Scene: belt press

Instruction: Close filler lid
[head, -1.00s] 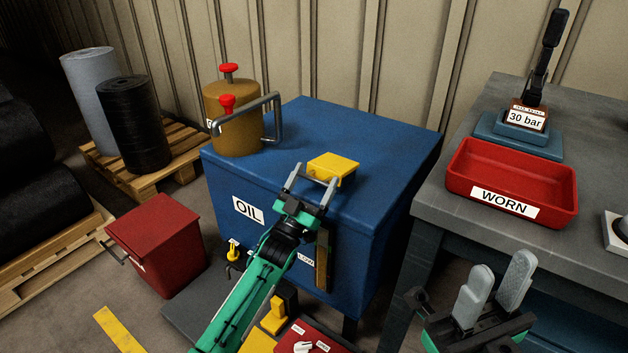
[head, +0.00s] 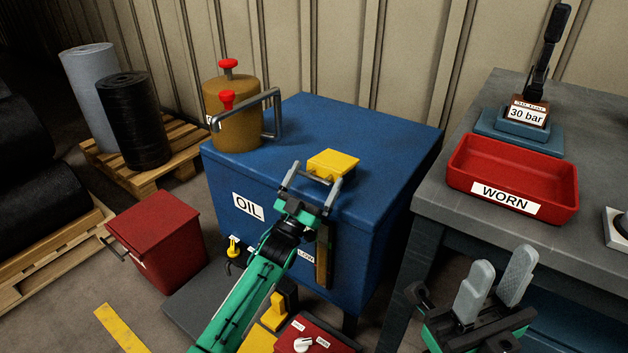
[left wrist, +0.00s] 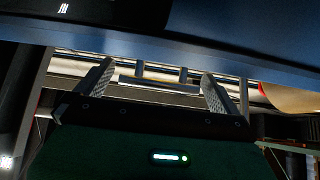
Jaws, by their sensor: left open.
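The yellow filler lid (head: 333,163) is on top of the blue oil tank (head: 385,150), near its front edge. It looks nearly flat, and I cannot tell whether it is fully shut. My left gripper (head: 315,177) is open, with its fingers spread at the near side of the lid. I cannot tell whether they touch it. My right gripper (head: 497,272) is open and empty, in front of the grey table at the lower right.
A brown canister (head: 233,125) with red knobs and a grey pipe handle (head: 277,115) stand on the tank's back left. A red WORN tray (head: 560,203) is on the grey table (head: 435,205) at right. A red bin (head: 155,235) stands on the floor at left.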

